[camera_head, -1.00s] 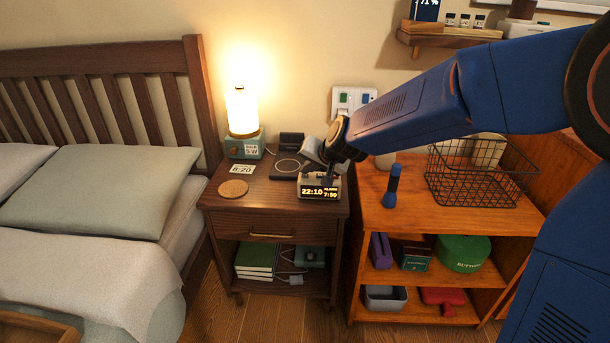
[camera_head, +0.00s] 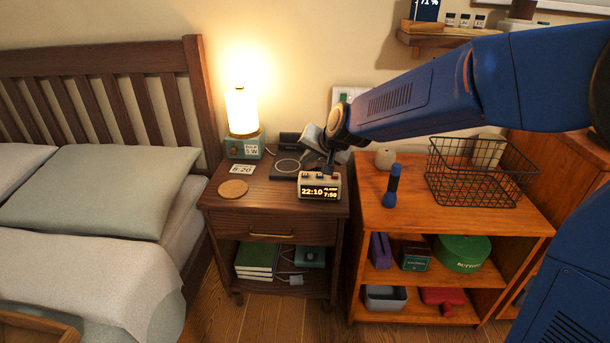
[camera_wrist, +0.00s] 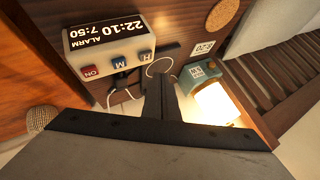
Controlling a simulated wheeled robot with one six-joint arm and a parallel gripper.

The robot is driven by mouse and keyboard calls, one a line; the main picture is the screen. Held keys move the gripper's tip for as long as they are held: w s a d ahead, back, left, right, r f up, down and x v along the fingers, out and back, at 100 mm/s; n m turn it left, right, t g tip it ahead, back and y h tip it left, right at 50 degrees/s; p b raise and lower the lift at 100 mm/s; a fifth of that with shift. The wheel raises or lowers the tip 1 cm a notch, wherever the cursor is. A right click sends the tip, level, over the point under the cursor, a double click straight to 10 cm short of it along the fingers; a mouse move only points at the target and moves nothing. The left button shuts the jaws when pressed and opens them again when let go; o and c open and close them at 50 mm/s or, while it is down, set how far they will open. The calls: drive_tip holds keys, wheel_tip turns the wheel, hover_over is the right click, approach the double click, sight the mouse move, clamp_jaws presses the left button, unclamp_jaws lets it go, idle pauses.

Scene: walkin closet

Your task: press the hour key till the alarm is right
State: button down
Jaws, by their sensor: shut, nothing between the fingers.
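The alarm clock (camera_head: 320,190) stands at the front right of the nightstand top. Its display shows 22:10 and ALARM 7:50, and it also shows upside down in the wrist view (camera_wrist: 108,38). My gripper (camera_head: 329,172) is shut and empty just above and behind the clock. In the wrist view its fingertips (camera_wrist: 160,82) lie close to the H key and look apart from it. A small white card (camera_head: 242,169) shows a time like 6:20 or 8:20.
A lit lamp (camera_head: 242,112) stands at the nightstand's back left, with a round cork coaster (camera_head: 233,188) in front. A dark charging pad and cable lie behind the clock. A shelf (camera_head: 450,222) with a wire basket (camera_head: 470,185) and a blue torch (camera_head: 392,187) stands right.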

sight(305, 175)
drive_tip(key=shift+r, duration=1.65)
idle(1.4)
wheel_tip(305, 175, up, 4)
drive_tip(key=shift+f, duration=0.1)
drive_tip(key=shift+f, duration=0.1)
drive_tip(key=shift+f, duration=4.3)
drive_tip(key=shift+f, duration=0.15)
drive_tip(key=shift+f, duration=0.3)
